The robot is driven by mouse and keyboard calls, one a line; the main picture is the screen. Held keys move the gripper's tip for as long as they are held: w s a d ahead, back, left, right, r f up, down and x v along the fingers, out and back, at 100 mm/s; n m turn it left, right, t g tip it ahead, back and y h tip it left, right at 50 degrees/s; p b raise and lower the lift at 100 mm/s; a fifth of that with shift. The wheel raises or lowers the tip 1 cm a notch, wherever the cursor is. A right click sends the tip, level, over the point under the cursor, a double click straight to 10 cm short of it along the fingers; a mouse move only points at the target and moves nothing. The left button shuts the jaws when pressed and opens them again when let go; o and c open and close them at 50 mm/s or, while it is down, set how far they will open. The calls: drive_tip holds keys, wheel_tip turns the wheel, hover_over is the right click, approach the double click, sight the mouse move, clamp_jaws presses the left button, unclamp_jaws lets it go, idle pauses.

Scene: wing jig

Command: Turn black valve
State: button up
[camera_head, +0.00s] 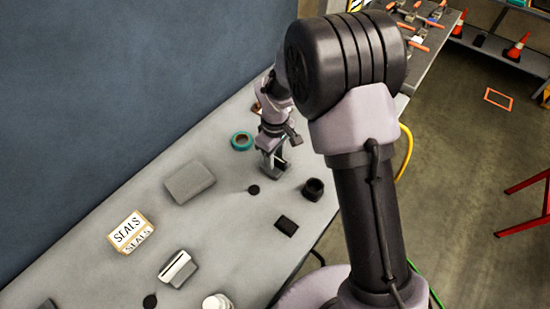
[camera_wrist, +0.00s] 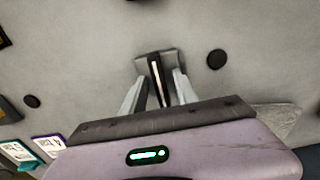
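My gripper (camera_wrist: 160,76) points down at the bench in the wrist view, its two pale fingers apart. Between them stands a narrow dark bar with a light strip on a grey base, which looks like the black valve (camera_wrist: 155,70). A gap shows on each side of the bar, so the fingers straddle it without clearly touching it. In the head view my gripper (camera_head: 273,166) is low over the bench, left of my large arm link. A grey base shows at its tips there, and the bar cannot be made out.
The grey bench (camera_head: 228,230) holds a teal tape ring (camera_head: 241,141), a grey block (camera_head: 189,182), a SEALS box (camera_head: 131,232), a black cup (camera_head: 313,189), a black square (camera_head: 286,225) and a black-and-white fixture (camera_head: 177,268). A blue wall (camera_head: 110,90) bounds the bench's far side.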

drive_tip(key=shift+c, duration=0.2)
clamp_jaws()
drive_tip(key=shift+m, duration=0.4)
drive_tip(key=m+b, duration=0.1)
drive_tip(key=m, duration=0.3)
drive_tip(key=m+b, duration=0.1)
drive_tip(key=m, duration=0.3)
drive_tip(key=shift+m, duration=0.3)
drive_tip(key=m+b, duration=0.1)
drive_tip(key=m, duration=0.3)
drive_tip(key=shift+m+b, duration=0.75)
drive_tip(key=shift+m, duration=1.45)
